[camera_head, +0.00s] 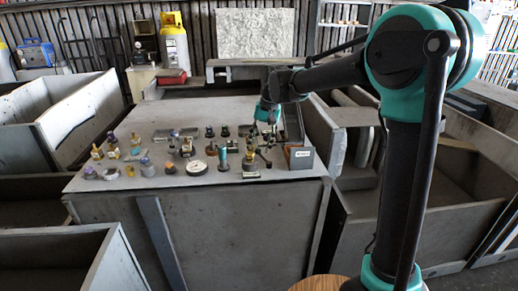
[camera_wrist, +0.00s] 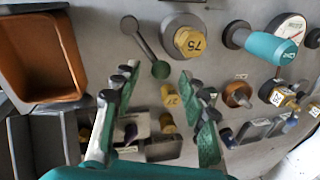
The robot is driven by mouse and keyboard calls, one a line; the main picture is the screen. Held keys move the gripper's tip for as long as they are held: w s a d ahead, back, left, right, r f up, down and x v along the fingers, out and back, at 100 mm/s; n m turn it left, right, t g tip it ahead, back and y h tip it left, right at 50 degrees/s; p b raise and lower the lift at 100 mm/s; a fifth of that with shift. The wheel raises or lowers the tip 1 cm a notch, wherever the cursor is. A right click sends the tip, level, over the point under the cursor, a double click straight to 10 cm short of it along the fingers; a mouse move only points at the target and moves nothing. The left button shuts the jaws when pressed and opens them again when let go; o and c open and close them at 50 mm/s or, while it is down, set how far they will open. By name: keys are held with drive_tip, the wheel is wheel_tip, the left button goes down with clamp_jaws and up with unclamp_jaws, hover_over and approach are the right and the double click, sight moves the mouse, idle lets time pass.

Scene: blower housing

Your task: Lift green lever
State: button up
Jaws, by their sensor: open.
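A lever with a grey arm and a dark green knob (camera_wrist: 160,70) shows in the wrist view. Its round pivot end is up and left of the knob, on the grey tabletop. My gripper (camera_wrist: 158,80) is open, with its two green-padded fingers on either side of the line to the knob. The knob appears between and just beyond the fingertips, with no contact visible. In the head view my gripper (camera_head: 268,122) hangs over the right part of the table, and the lever is too small to make out clearly.
An orange-brown bin (camera_wrist: 40,65) stands left of the lever. A yellow valve marked 75 (camera_wrist: 190,42) and a teal-handled part (camera_wrist: 270,47) stand to the right. Several small fittings crowd the grey table (camera_head: 225,110). Its back left part is bare.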

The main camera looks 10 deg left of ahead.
drive_tip(key=shift+a+f, duration=0.15)
drive_tip(key=shift+f, duration=0.8)
clamp_jaws()
